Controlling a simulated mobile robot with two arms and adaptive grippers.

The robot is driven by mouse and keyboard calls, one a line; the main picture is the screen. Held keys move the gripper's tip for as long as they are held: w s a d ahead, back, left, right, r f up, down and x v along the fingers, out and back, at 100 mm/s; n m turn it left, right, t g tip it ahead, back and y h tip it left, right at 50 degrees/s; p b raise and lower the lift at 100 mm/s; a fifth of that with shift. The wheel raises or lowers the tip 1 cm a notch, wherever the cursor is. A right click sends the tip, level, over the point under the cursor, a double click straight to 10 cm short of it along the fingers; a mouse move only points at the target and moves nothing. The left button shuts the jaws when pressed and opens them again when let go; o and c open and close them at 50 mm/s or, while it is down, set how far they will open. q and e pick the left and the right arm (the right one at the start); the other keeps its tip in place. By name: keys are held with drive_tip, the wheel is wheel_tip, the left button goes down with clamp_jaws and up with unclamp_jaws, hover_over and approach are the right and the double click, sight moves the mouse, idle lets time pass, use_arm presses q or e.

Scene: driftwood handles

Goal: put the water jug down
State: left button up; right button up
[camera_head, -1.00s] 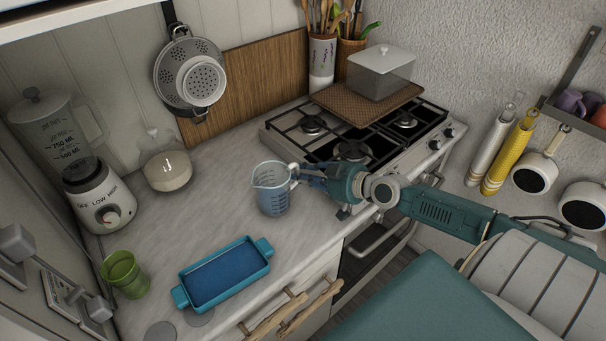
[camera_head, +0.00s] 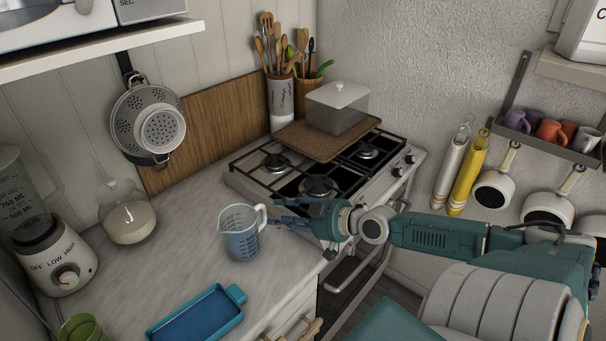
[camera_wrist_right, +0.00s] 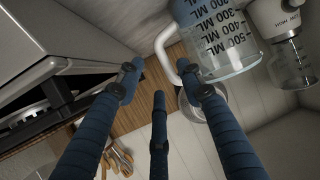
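The water jug (camera_head: 240,240), a clear measuring jug with a bluish tint, stands upright on the marble counter (camera_head: 185,235), left of the stove. Its handle (camera_head: 262,216) points right, toward my right gripper (camera_head: 278,211). The right gripper is open and empty, its blue fingers spread just to the right of the handle with a small gap. In the right wrist view the jug (camera_wrist_right: 218,35) is at the top, its handle (camera_wrist_right: 163,45) beyond the spread fingertips of the right gripper (camera_wrist_right: 163,76). My left gripper is not in view.
The stove (camera_head: 320,165) with a lidded box (camera_head: 338,112) is behind the right gripper. A blue tray (camera_head: 195,318) lies in front of the jug. A glass pot (camera_head: 128,218) and a blender (camera_head: 52,255) stand left. Counter between them is clear.

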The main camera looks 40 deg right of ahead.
drive_tip(key=p+v, duration=0.1)
drive_tip(key=v, duration=0.6)
drive_tip(key=shift+r, duration=0.2)
drive_tip(key=shift+s, duration=0.2)
idle(0.4)
